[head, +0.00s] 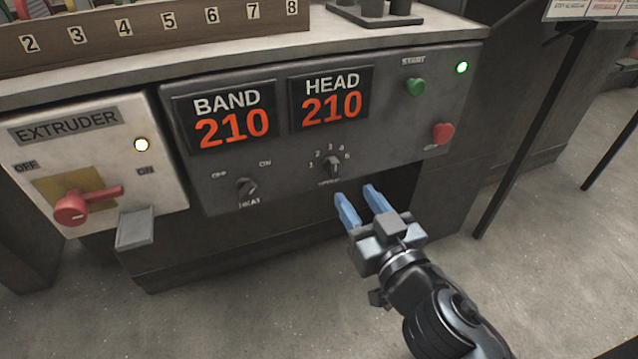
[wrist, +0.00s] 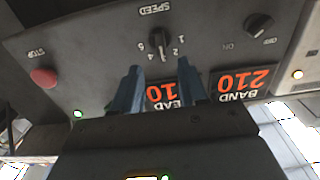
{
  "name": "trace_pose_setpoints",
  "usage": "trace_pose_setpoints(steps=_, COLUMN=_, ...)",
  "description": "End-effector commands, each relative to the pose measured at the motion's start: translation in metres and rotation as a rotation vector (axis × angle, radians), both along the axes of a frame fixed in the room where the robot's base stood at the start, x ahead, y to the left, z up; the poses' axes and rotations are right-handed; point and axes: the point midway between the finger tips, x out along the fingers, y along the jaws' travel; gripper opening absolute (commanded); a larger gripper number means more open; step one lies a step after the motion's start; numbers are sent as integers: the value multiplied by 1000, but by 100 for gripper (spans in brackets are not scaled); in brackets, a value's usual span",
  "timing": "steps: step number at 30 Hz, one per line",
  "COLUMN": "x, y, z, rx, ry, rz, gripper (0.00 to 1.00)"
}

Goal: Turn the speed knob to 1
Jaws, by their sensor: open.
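The speed knob (head: 331,164) is a small dark knob on the grey control panel (head: 400,130), under the HEAD display, with numbers in an arc above it. Its bar stands roughly upright, toward the middle numbers; I cannot tell the exact setting. The knob also shows in the wrist view (wrist: 156,41), where the panel appears upside down. My gripper (head: 354,192) has blue fingers, open and empty, just below and right of the knob, apart from it. In the wrist view the two fingertips (wrist: 159,66) lie on either side of the knob's line.
The heat knob (head: 246,188) is left of the speed knob. A green start button (head: 415,87) and red stop button (head: 443,133) are at the right. The red extruder switch (head: 88,204) projects at the left. Open floor (head: 560,240) lies at the right.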

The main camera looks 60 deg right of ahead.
Motion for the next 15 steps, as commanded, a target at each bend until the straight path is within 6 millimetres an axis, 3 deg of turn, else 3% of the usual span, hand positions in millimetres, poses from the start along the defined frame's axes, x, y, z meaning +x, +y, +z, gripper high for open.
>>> trace_pose_setpoints(steps=15, x=53, y=-34, z=1, rx=-1, ry=1, rz=5, gripper=43)
